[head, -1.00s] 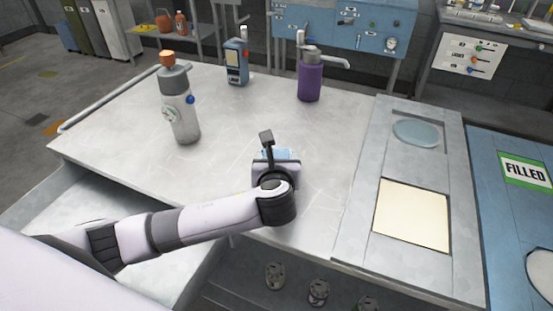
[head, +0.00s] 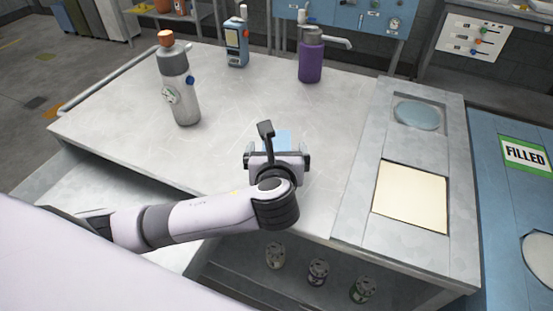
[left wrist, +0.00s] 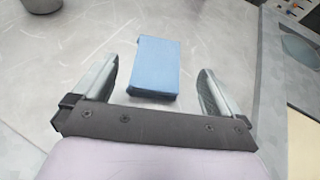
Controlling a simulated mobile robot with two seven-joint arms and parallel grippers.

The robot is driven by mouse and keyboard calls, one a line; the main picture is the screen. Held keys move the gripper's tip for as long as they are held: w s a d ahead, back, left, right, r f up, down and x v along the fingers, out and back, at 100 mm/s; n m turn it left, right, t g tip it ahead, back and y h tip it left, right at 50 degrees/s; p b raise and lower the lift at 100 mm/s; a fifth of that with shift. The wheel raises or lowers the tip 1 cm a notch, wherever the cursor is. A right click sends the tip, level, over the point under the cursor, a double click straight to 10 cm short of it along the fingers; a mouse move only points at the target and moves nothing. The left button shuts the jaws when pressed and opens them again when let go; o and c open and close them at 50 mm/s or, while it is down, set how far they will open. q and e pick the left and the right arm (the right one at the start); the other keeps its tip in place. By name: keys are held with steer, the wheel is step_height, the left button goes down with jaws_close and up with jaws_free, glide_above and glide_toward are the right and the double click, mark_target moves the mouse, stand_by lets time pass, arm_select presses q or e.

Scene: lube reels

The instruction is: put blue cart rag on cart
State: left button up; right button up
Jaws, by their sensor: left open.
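The blue cart rag (left wrist: 155,66) is a folded blue block lying on the metal cart top (head: 110,120). In the head view only part of the rag (head: 279,139) shows behind my left gripper (head: 277,150). In the left wrist view my left gripper (left wrist: 155,88) is open, with one finger on each side of the rag's near end. The fingers are apart from the rag, with a gap on both sides. My right gripper is not in view.
A grey bottle with an orange cap (head: 180,90), a blue device (head: 236,45) and a purple pump bottle (head: 311,58) stand on the top. To the right are a cream panel (head: 411,197) and a round blue-grey disc (head: 416,114). The surface around the rag is clear.

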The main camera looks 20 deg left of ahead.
arm_select(q)
steer(key=v, duration=0.6)
steer(key=shift+s, duration=0.1)
stand_by(0.4)
